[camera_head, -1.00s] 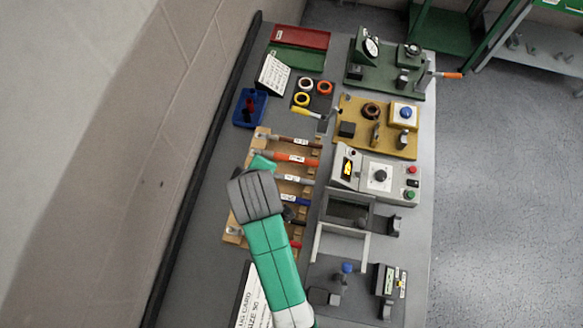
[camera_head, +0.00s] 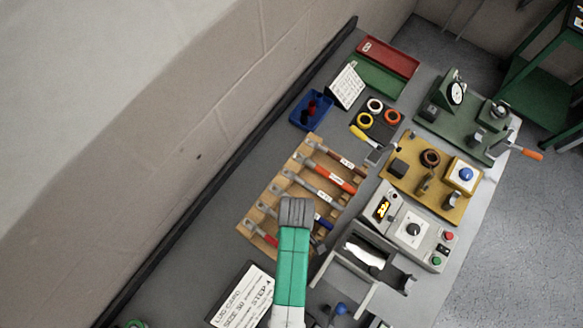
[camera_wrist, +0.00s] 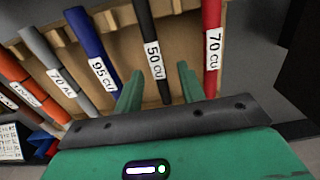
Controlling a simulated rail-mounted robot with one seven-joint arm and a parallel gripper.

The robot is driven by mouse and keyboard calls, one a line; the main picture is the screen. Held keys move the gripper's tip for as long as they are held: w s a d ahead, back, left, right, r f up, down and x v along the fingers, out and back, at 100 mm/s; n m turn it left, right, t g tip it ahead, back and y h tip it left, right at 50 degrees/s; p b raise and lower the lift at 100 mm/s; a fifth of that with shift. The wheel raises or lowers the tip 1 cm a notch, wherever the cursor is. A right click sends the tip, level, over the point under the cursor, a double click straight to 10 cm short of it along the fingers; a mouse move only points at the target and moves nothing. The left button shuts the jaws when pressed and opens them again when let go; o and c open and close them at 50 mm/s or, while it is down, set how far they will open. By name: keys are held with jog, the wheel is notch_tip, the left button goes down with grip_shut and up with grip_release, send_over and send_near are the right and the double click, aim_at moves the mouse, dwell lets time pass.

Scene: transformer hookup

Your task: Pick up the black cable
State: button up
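The black cable (camera_wrist: 146,25) carries a white "50 CU" label and lies in the wooden rack (camera_wrist: 122,45), between the blue cable (camera_wrist: 86,32) and the red cable (camera_wrist: 211,30). In the wrist view my gripper (camera_wrist: 160,78) is open, with one green finger on each side of the black cable's line. I cannot tell how far the fingers reach down beside it; no grip shows. In the head view my arm covers much of the lower rack (camera_head: 283,190), and the black cable is mostly hidden there.
Grey (camera_head: 315,183), orange (camera_head: 328,178) and brown (camera_head: 332,155) cables lie farther up the rack. A control box (camera_head: 408,228) and a grey bracket (camera_head: 345,280) stand right of it. A lug card (camera_head: 240,295) lies below, a blue bin (camera_head: 311,110) above.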

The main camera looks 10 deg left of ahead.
jog(key=shift+f, duration=0.3)
grip_shut()
